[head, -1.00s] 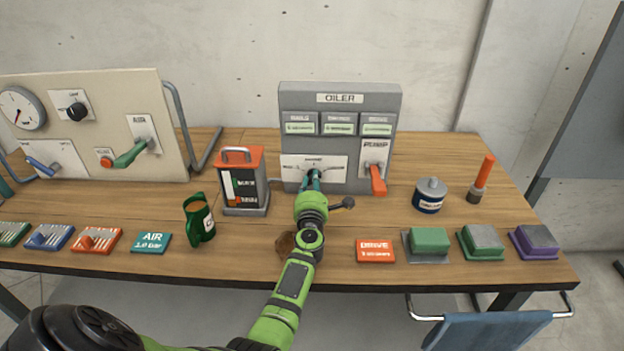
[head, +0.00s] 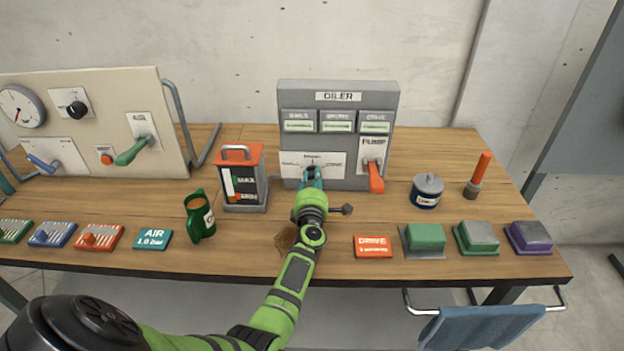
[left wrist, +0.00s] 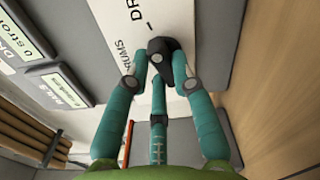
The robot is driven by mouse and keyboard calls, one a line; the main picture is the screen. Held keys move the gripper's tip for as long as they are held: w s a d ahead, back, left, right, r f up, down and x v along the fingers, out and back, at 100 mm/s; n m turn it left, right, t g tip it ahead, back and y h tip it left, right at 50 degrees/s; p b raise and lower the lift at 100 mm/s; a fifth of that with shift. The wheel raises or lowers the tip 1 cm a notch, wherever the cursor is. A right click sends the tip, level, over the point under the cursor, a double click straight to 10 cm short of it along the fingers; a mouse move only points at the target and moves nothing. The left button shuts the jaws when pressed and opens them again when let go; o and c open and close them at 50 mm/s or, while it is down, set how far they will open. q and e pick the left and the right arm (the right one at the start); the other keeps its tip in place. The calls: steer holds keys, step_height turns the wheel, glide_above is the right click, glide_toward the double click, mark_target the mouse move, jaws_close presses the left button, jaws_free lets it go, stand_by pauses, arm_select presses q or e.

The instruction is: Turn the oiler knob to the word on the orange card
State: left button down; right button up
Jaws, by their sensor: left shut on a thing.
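The grey oiler box (head: 350,98) stands at the back of the table, with a white dial plate (head: 290,160) at its lower left. My left gripper (head: 312,177) is at this plate and mostly covers the knob in the head view. In the left wrist view the black oiler knob (left wrist: 162,48) sits between the teal fingertips of my left gripper (left wrist: 159,80), which are shut on it. The plate's words are only partly readable there. The orange card (head: 373,246) lies near the front edge and reads "DRIVE" with a smaller line beneath. My right gripper is not in view.
A red pump lever (head: 375,178) hangs just right of the dial. A red-topped lantern-like box (head: 243,180) and a green mug (head: 200,215) stand left of my arm. A blue-banded tin (head: 427,190) stands to the right. A teal "AIR" card (head: 153,238) lies at front left.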

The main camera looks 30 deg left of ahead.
arm_select(q)
steer(key=c, duration=1)
jaws_free()
steer(key=shift+c, duration=0.2)
